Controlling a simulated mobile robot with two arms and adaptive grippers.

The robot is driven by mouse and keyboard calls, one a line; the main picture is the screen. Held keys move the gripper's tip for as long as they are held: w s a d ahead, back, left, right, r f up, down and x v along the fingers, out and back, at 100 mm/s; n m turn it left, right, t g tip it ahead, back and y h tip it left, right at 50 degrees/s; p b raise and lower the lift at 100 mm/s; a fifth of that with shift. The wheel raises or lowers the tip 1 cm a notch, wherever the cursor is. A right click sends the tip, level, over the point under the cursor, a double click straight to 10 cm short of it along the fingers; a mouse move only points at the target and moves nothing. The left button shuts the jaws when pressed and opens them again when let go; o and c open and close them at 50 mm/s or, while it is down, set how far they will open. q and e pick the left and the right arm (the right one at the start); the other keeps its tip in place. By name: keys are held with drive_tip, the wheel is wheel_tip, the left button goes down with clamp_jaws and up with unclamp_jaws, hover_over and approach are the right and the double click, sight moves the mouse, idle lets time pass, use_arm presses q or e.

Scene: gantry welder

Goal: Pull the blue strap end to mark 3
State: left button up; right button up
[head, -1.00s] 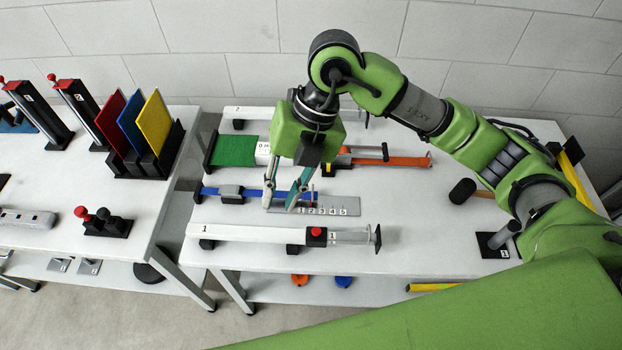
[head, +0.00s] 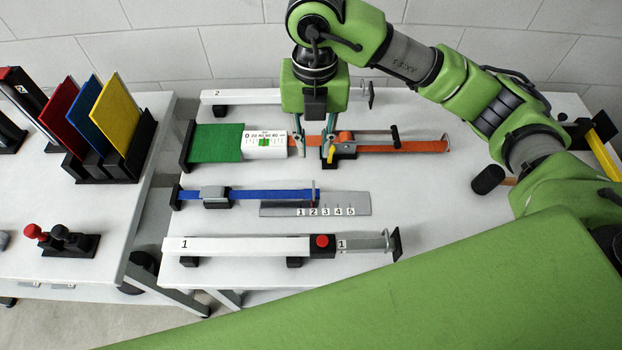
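The blue strap (head: 265,195) lies along the table and passes through a grey buckle (head: 215,194). Its end, with a dark and reddish upright tab (head: 316,195), lies over the grey scale plate (head: 358,202) marked 1 to 5. The tab stands roughly above mark 2, short of mark 3's label. My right gripper (head: 314,152) points down behind the blue strap, clear of it. Its two fingers are apart, in front of the orange strap (head: 400,145), with nothing visibly held. Whether the fingertips touch anything there cannot be told. My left gripper is not in view.
A white gauge (head: 265,145) with green webbing (head: 216,142) stands left of the gripper. A yellow-tipped part (head: 330,154) is close to its right finger. White rail 1 (head: 250,246) with a red button lies in front; white rail 2 (head: 260,98) lies behind.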

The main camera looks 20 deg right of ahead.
sight(314, 188)
drive_tip(key=f+p, duration=0.1)
drive_tip(key=f, duration=0.5)
drive_tip(key=f+p, duration=0.2)
drive_tip(key=f, duration=0.4)
drive_tip(key=shift+s+f+p, duration=0.2)
drive_tip(key=shift+f+p, duration=0.05)
drive_tip(key=shift+p, duration=0.05)
drive_tip(key=shift+f, duration=0.5)
clamp_jaws()
